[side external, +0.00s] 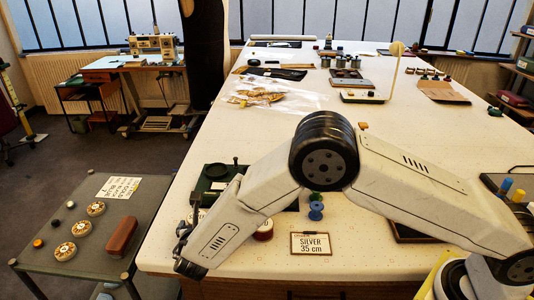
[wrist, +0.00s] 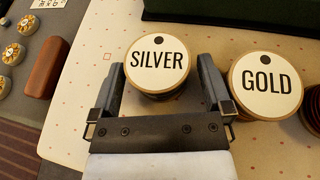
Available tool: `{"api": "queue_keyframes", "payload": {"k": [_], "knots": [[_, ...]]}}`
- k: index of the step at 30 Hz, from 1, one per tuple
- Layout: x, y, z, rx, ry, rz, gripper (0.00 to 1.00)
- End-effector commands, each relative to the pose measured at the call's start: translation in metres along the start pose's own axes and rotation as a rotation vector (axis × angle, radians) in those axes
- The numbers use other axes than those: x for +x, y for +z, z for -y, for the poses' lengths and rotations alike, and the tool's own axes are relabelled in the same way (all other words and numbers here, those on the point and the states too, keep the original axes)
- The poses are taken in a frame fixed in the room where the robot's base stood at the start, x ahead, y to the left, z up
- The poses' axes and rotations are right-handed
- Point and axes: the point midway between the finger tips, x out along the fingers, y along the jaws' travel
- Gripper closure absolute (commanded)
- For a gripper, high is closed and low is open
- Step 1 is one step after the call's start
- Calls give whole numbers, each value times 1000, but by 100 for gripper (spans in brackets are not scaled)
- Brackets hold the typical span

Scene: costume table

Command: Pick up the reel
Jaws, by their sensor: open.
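The SILVER reel (wrist: 160,62), with a round cream label on top, stands upright on the table in the wrist view. My gripper (wrist: 161,68) is open, with one finger on each side of this reel. I cannot tell whether either finger touches it. The GOLD reel (wrist: 265,83) stands close to the right finger. In the side view my gripper (side external: 183,232) is low at the table's left edge, and my arm hides most of the reels. A sign reading SILVER 35 cm (side external: 310,244) lies near the table's front edge.
A dark red reel (side external: 263,230) and a blue spool (side external: 315,211) stand right of my forearm. A dark green tray (side external: 216,178) lies behind the reels. A grey trolley (side external: 150,205) beside the table holds gold discs and a brown block (side external: 121,237).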

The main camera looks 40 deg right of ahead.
Motion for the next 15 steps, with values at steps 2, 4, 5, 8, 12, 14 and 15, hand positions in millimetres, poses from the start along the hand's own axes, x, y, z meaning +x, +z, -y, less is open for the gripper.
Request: {"api": "queue_keyframes", "payload": {"k": [2,4,5,8,12,14,15], "knots": [[1,0,0,0,1,0,0],[0,0,0,0,1,0,0],[0,0,0,0,1,0,0],[0,0,0,0,1,0,0],[0,0,0,0,1,0,0],[0,0,0,0,1,0,0],[0,0,0,0,1,0,10]]}}
